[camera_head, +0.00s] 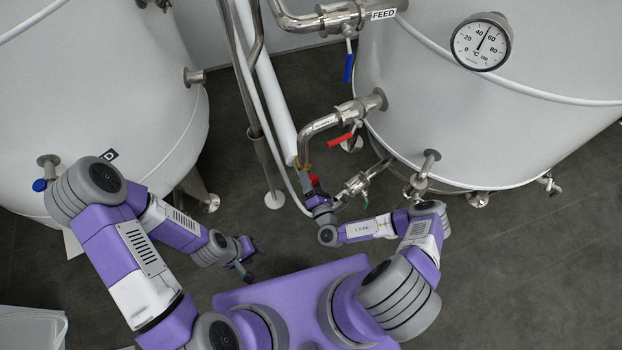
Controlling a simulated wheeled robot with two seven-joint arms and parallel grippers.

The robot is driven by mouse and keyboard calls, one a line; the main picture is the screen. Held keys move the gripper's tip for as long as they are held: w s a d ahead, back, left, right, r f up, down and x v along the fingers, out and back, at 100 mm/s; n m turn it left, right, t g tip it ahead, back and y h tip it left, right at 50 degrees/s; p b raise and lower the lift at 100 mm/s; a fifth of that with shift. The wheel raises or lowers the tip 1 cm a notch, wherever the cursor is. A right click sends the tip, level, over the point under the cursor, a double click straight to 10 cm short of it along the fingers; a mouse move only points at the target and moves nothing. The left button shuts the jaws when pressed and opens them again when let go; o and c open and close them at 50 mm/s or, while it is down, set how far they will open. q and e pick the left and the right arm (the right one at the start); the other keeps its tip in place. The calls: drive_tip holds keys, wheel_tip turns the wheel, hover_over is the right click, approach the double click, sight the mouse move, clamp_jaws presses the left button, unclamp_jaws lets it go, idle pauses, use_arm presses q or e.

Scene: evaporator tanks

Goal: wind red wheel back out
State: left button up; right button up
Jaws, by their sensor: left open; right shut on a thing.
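A small red wheel (313,180) shows low in the middle, beside a brass fitting at the foot of a white vertical pipe. My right gripper (312,190) is at the wheel and shut on it; its fingers are small here and partly hidden by the wrist. My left gripper (248,272) hangs open and empty over the floor, left of and below the wheel.
A red lever (341,140) and a green-handled valve (362,184) sit close right of the wheel. A blue lever (349,68) hangs under the FEED pipe. Large tanks (440,110) (100,90) stand on both sides. A temperature gauge (481,42) is upper right. Floor is open at lower right.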

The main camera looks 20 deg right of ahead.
drive_tip(key=shift+m, duration=0.3)
drive_tip(key=o, duration=0.9)
drive_tip(key=shift+o, duration=0.2)
drive_tip(key=s+p, duration=0.1)
drive_tip(key=s, duration=0.6)
drive_tip(key=shift+s+d, duration=0.15)
drive_tip(key=shift+s, duration=0.15)
